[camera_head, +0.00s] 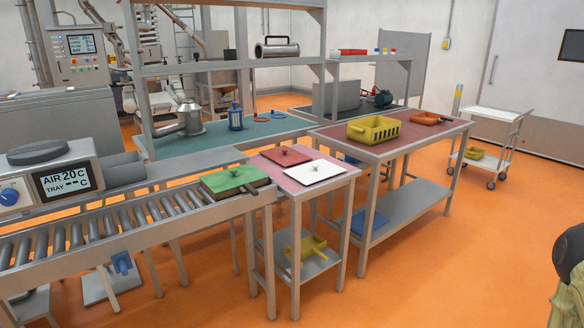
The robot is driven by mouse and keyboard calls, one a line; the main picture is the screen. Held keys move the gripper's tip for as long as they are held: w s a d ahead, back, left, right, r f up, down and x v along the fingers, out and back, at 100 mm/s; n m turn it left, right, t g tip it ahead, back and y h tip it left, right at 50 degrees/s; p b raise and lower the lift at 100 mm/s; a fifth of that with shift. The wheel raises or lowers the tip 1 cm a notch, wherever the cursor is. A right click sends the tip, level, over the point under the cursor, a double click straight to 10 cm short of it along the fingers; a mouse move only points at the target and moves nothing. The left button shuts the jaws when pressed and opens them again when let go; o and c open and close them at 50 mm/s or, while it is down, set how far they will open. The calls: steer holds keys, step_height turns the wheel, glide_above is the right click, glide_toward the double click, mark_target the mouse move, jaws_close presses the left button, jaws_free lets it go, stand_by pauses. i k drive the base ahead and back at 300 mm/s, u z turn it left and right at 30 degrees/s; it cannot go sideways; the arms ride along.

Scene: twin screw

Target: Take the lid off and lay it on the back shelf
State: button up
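A green lid (230,178) with a small knob lies on a shallow brown tray (241,195) at the right end of the roller conveyor. A dark handle sticks out from the tray's right side. A red lid (281,157) and a white lid (315,172), each with a knob, lie on the small red-topped table just right of it. Which lid is meant cannot be told. A long grey shelf (225,66) stands over the teal bench at the back. My gripper is not in view; a dark rounded part at the right edge may belong to my arm.
A larger table (385,150) holds a yellow basket (374,130) and an orange tray. Orange floor (430,270) is clear in front.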

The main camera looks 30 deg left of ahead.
mark_target(221, 181)
steer(key=u, duration=0.1)
steer(key=i, duration=1.1)
steer(key=u, duration=1.3)
steer(key=i, duration=0.7)
steer(key=u, duration=0.65)
